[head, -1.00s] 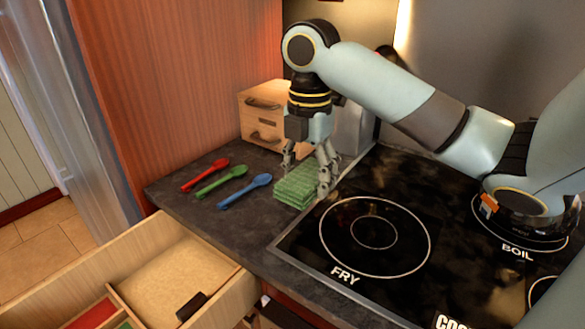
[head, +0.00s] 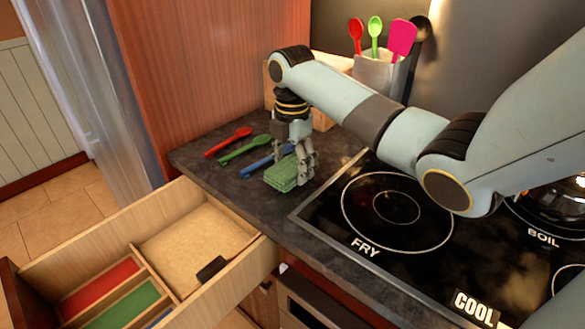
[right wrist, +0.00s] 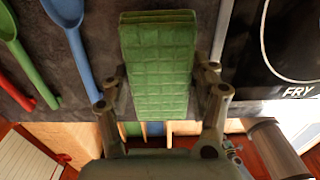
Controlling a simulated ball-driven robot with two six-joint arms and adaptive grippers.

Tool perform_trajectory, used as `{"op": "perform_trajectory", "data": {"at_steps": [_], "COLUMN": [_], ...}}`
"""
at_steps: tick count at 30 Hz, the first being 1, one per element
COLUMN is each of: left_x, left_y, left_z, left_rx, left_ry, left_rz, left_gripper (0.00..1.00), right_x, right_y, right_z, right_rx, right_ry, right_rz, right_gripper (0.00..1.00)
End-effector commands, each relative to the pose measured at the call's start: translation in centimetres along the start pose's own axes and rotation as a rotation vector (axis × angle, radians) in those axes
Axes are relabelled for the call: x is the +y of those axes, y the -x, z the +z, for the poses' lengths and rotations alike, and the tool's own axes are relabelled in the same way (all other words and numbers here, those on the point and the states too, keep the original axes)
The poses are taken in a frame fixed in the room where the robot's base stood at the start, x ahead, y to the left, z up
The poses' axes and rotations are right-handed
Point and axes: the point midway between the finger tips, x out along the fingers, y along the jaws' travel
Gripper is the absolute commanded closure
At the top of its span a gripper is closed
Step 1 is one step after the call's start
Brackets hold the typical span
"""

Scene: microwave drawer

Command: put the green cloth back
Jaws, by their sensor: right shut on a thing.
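The green cloth (head: 281,176), a folded quilted block, is at the counter's front part, left of the cooktop. My right gripper (head: 288,165) is shut on it from above. In the right wrist view the cloth (right wrist: 158,62) sits between the two fingers of the gripper (right wrist: 162,92). I cannot tell whether the cloth is clear of the counter. The open drawer (head: 255,275) is below and to the left, with red, green and blue narrow compartments and one wide tan compartment (head: 190,240). My left gripper is not in view.
Red (head: 228,141), green (head: 243,150) and blue (head: 262,160) spoons lie on the counter left of the cloth. A wooden box (head: 325,62) and a utensil holder (head: 376,75) stand behind. A dark object (head: 211,269) is at the drawer's tan compartment. The cooktop (head: 330,210) is to the right.

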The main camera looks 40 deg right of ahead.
Motion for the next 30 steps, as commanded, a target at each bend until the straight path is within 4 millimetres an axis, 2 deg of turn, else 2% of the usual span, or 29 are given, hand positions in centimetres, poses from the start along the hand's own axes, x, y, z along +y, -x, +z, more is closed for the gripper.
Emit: {"op": "perform_trajectory", "data": {"at_steps": [4, 16, 17, 21, 30], "left_x": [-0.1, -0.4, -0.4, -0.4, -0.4], "left_y": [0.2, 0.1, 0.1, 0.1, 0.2], "left_z": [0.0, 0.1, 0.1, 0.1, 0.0], "left_rx": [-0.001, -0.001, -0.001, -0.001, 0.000], "left_ry": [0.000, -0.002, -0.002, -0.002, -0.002], "left_rz": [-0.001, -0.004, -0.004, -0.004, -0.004], "left_gripper": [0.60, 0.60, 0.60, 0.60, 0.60], "right_x": [0.0, -0.1, 0.0, -0.1, 0.0], "right_y": [-1.8, -2.4, -2.3, -2.3, -2.1], "right_z": [-0.1, 0.0, 0.0, 0.0, 0.0], "right_rx": [0.001, 0.000, 0.000, 0.000, 0.000], "right_ry": [0.000, 0.000, 0.000, 0.000, 0.000], "right_rz": [-0.001, 0.000, 0.000, 0.000, 0.001], "right_gripper": [0.65, 0.65, 0.35, 0.17, 0.15]}}
